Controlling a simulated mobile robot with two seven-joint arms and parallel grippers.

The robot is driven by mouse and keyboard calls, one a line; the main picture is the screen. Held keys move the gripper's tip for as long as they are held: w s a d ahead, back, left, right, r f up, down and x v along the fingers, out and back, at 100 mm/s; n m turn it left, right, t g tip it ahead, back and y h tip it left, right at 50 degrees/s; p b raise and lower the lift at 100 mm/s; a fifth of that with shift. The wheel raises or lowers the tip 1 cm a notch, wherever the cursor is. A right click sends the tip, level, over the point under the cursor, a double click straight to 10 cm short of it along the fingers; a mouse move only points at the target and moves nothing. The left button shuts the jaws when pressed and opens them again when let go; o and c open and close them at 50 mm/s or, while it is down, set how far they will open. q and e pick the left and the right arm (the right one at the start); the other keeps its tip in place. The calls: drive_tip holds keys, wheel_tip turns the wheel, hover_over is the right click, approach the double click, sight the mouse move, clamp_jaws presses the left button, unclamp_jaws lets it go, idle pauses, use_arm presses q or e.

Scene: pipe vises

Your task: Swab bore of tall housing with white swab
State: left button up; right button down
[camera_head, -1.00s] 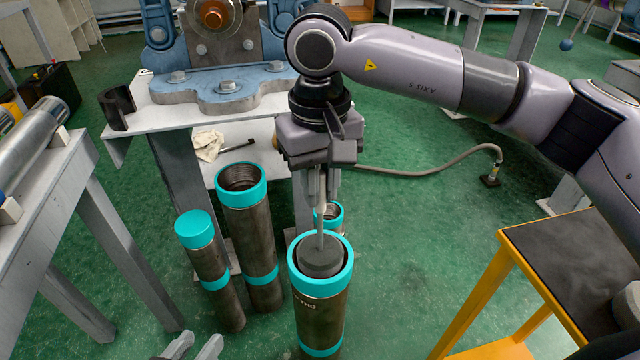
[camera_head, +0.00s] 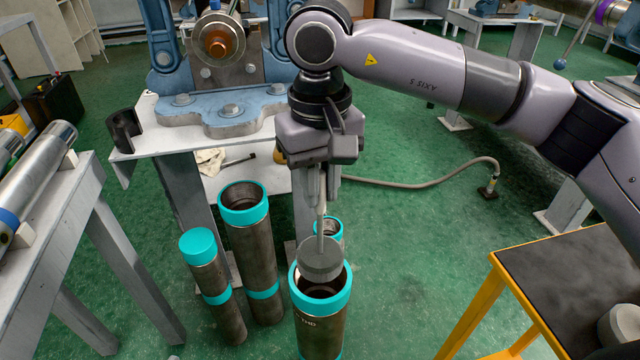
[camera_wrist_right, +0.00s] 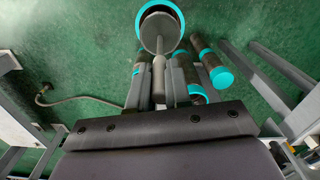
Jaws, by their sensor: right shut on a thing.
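My right gripper (camera_head: 321,205) is shut on the handle of the swab (camera_head: 320,257), a thin rod with a grey, not white, round head. The head is at the mouth of the front steel housing (camera_head: 322,328), which has a teal collar. Part of the dark bore shows below the head; I cannot tell if the head touches the rim. In the right wrist view the swab head (camera_wrist_right: 160,33) overlaps the teal ring, and the fingers (camera_wrist_right: 159,88) are on the handle. At most a grey sliver of my left gripper (camera_head: 173,357) shows at the bottom edge.
Behind stand a teal-capped tube (camera_head: 207,272), an open teal-collared tube (camera_head: 250,235) and a smaller one (camera_head: 329,229). A bench with a blue vise (camera_head: 225,105) is at the back. A yellow-framed table (camera_head: 560,270) is right, a pipe bench (camera_head: 75,190) left.

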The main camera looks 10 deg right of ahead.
use_arm(q)
drive_tip(key=shift+s+a+f, duration=0.15)
drive_tip(key=shift+s+f, duration=0.05)
drive_tip(key=shift+f, duration=0.1)
use_arm(e)
drive_tip(key=shift+r, duration=0.25)
drive_tip(key=shift+r+p, duration=0.65)
drive_tip(key=shift+r, duration=0.1)
wheel_tip(320, 180, up, 7)
drive_tip(key=p, duration=0.4)
drive_tip(key=shift+f+p, duration=0.2)
drive_tip(key=shift+p, duration=0.15)
use_arm(q)
wheel_tip(320, 180, up, 6)
use_arm(e)
drive_tip(key=shift+f, duration=0.1)
